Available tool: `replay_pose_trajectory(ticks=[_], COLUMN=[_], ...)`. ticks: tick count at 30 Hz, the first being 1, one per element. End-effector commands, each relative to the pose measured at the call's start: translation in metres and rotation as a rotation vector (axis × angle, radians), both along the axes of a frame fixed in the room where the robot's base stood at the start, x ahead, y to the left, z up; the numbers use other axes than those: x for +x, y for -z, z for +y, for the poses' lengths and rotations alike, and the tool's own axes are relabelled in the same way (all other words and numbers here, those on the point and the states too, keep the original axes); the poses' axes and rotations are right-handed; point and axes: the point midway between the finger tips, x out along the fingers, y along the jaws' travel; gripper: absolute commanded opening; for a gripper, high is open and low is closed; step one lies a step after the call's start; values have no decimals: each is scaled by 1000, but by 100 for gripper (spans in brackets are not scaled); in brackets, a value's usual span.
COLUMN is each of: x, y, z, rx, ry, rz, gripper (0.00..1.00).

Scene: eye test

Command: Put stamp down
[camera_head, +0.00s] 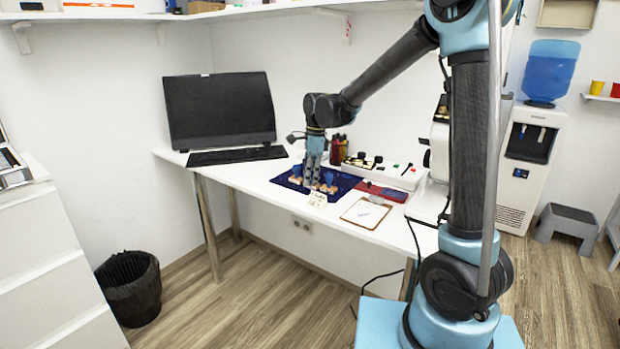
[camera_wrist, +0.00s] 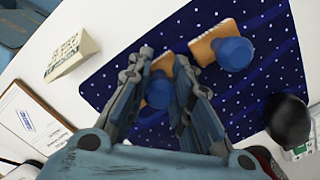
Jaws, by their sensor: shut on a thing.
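My gripper (camera_wrist: 165,62) is shut on a stamp with a blue round knob (camera_wrist: 158,93) and a wooden base, over the dark blue dotted mat (camera_wrist: 115,85). The fingers hide parts of this stamp. I cannot tell whether its base touches the mat. A second stamp (camera_wrist: 232,52), also blue-knobbed with a wooden base, rests on the mat just right of my fingers in the wrist view. In the head view my gripper (camera_head: 312,172) points down at the mat (camera_head: 347,181) on the white desk, with stamps close around it.
A small white block with print (camera_wrist: 72,54) stands beside the mat. A clipboard with paper (camera_head: 366,212) lies nearer the desk's front edge. A dark round object (camera_wrist: 288,120) is at the mat's other side. A monitor (camera_head: 219,108) and keyboard (camera_head: 237,155) stand to the left.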

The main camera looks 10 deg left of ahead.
Motion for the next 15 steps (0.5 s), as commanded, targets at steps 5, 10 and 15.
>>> replay_pose_trajectory(ticks=[5,10,15], x=[0,0,0], y=[1,3,2], z=[0,0,1], rx=[0,0,0], ry=[0,0,-1], rz=[0,0,0], gripper=[4,22,42])
